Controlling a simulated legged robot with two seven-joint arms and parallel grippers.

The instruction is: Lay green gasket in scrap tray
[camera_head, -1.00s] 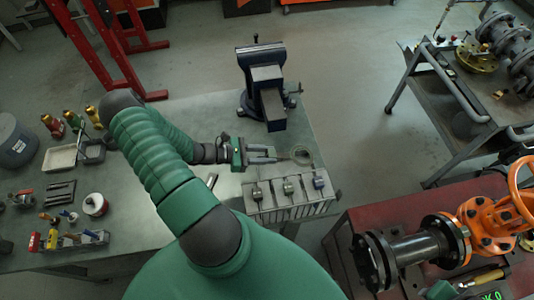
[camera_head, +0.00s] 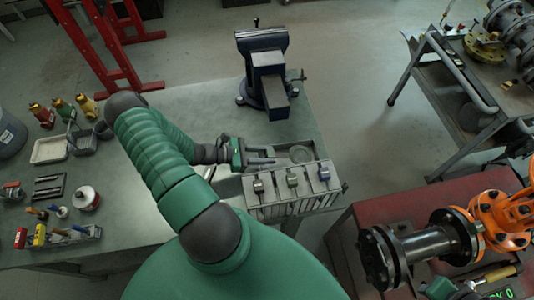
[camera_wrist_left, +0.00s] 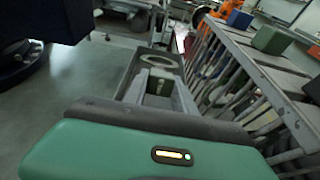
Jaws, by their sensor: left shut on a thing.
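A thin, pale grey-green ring, which looks like the gasket (camera_head: 301,154), is at the fingertips of my left gripper (camera_head: 277,161). The left gripper is shut on it, above the back edge of the slotted rack. In the left wrist view the ring (camera_wrist_left: 160,61) lies at the far end of the fingers, and its hole shows. The gripper is well to the right of both.
The slotted rack (camera_head: 292,206) holds several small blocks close beside the left gripper. A dark blue vise (camera_head: 266,72) stands behind it.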

